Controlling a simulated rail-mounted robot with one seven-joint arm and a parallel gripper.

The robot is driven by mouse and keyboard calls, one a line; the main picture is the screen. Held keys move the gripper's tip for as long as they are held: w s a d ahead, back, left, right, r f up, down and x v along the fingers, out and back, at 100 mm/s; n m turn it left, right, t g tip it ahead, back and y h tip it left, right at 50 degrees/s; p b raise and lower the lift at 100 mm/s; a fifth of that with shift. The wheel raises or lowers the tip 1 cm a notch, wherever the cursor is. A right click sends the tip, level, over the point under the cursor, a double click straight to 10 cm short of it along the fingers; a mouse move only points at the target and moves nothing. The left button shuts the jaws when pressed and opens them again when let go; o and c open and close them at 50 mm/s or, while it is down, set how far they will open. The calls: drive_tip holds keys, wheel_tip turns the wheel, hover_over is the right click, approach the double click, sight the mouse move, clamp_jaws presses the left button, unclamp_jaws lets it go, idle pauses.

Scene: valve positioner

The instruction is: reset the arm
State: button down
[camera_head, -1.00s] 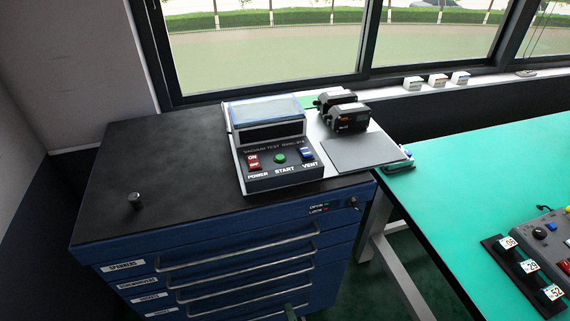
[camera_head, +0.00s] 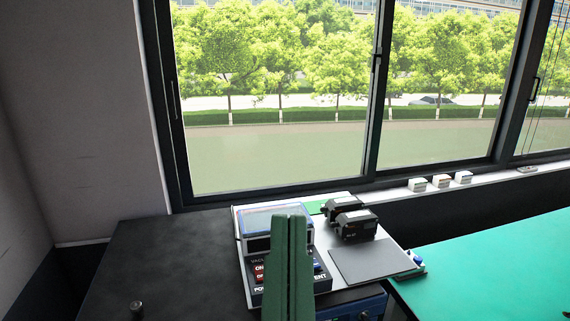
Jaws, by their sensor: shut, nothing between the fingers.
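My gripper (camera_head: 290,222) rises from the bottom edge of the head view as two long green fingers pressed side by side, pointing up. It is shut and empty. It stands in front of the vacuum test unit (camera_head: 276,218) from this view and hides the middle of its control panel. Whether it touches the unit cannot be told. The rest of my arm is out of view.
The vacuum test unit sits on a white board with two black devices (camera_head: 355,226) and a grey pad (camera_head: 372,262). The dark cabinet top (camera_head: 150,262) is mostly clear, with a small black knob (camera_head: 136,308) at front left. A green bench (camera_head: 490,260) lies right; small boxes (camera_head: 441,181) line the windowsill.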

wheel_tip(320, 180, up, 37)
drive_tip(key=w+p, duration=0.1)
drive_tip(key=p, duration=3.2)
drive_tip(key=shift+a+y, duration=0.25)
drive_tip(key=shift+y, duration=0.15)
